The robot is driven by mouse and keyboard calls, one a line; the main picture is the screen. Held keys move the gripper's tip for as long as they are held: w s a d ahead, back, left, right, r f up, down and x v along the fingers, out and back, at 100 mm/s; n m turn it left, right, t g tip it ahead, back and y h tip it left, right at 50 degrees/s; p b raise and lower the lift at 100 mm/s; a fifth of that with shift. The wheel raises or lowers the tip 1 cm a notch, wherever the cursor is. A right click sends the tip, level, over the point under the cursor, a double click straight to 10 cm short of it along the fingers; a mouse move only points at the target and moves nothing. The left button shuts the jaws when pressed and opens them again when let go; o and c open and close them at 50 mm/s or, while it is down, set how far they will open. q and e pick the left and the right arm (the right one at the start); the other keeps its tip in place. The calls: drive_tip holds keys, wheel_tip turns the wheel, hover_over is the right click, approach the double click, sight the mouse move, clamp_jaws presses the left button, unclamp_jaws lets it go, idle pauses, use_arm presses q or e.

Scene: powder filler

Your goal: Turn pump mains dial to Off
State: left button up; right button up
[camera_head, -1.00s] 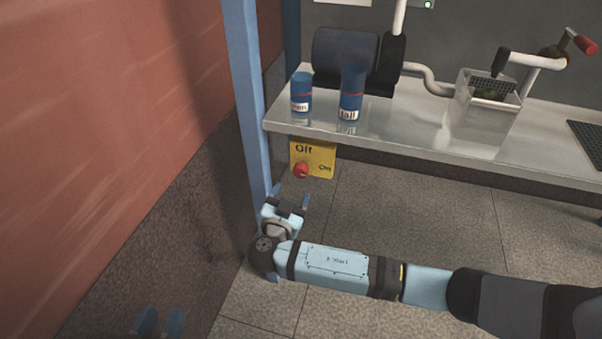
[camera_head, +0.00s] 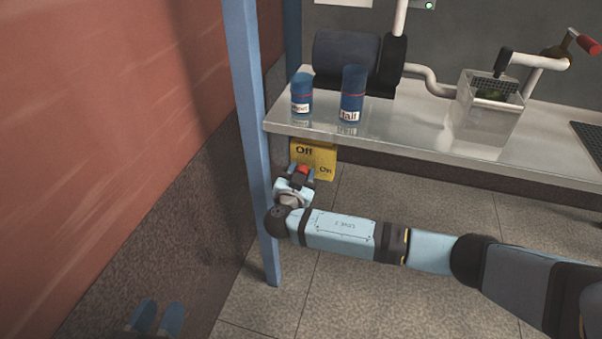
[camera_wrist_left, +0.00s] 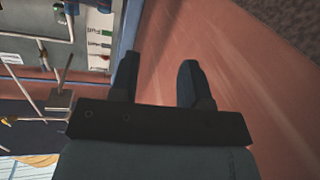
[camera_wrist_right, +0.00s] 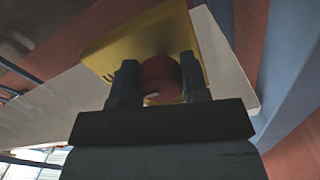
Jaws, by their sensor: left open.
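The pump mains dial is a red knob (camera_head: 304,169) on a yellow plate (camera_head: 322,160) marked "Off" at upper left and "On" at right, below the bench's front left end. My right gripper (camera_head: 302,171) is at the knob, its arm coming in from the right. In the right wrist view the red knob (camera_wrist_right: 160,78) sits between the two fingers, which are open around it; I cannot tell whether they touch it. A small white mark shows on the knob, but its setting is unclear. My left gripper (camera_head: 158,316) is open and empty at the lower left, by the wall.
A blue post (camera_head: 250,130) stands just left of the plate. Two blue canisters, a shorter one (camera_head: 302,93) and a taller one (camera_head: 352,93), stand on the steel bench (camera_head: 410,140). The red wall (camera_head: 110,90) is on the left. The floor under the bench is clear.

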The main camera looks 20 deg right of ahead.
drive_tip(key=c, duration=0.4)
